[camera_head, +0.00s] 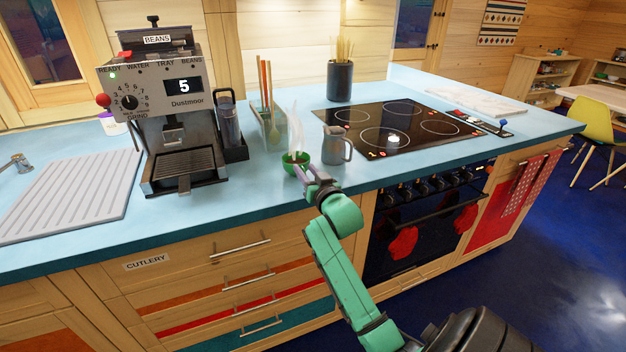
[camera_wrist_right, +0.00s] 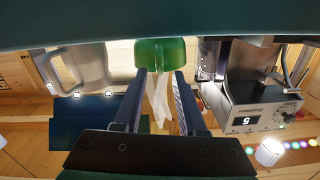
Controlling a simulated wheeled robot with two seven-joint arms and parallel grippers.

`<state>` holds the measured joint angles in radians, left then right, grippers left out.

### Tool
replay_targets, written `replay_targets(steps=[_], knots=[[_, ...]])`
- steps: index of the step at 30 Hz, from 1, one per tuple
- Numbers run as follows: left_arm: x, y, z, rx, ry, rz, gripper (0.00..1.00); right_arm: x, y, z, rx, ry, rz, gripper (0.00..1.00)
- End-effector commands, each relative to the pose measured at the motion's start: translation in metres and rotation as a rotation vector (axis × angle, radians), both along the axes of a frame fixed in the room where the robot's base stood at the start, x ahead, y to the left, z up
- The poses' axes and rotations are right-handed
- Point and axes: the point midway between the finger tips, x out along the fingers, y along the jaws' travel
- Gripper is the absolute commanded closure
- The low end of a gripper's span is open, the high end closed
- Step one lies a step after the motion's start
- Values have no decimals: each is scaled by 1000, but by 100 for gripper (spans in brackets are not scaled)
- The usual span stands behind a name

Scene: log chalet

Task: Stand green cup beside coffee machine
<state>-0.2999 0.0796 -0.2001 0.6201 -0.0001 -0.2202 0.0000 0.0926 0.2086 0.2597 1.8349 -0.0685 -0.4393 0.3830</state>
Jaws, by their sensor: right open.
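The green cup (camera_head: 288,165) stands upright on the blue counter, with pale steam rising from it. It is to the right of the coffee machine (camera_head: 196,100), with a gap of counter between them. My right gripper (camera_head: 312,180) is at the cup's near right side, open. In the right wrist view, which looks upside down, the green cup (camera_wrist_right: 160,52) is just ahead of the open fingertips (camera_wrist_right: 160,75). The coffee machine (camera_wrist_right: 250,105) also shows there at the right. I cannot tell whether the fingers touch the cup. My left gripper is not in view.
A grey jug (camera_head: 336,146) stands close right of the cup. A utensil holder (camera_head: 268,128) is behind it. A black hob (camera_head: 400,125) lies to the right. A ribbed drainboard (camera_head: 75,190) lies left of the machine. The counter's front strip (camera_head: 240,205) is clear.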

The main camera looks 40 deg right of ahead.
Motion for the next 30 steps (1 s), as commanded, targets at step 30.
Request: replay_targets(steps=[30], knots=[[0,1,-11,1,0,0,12,-88,59,-174,44,327,76,60]])
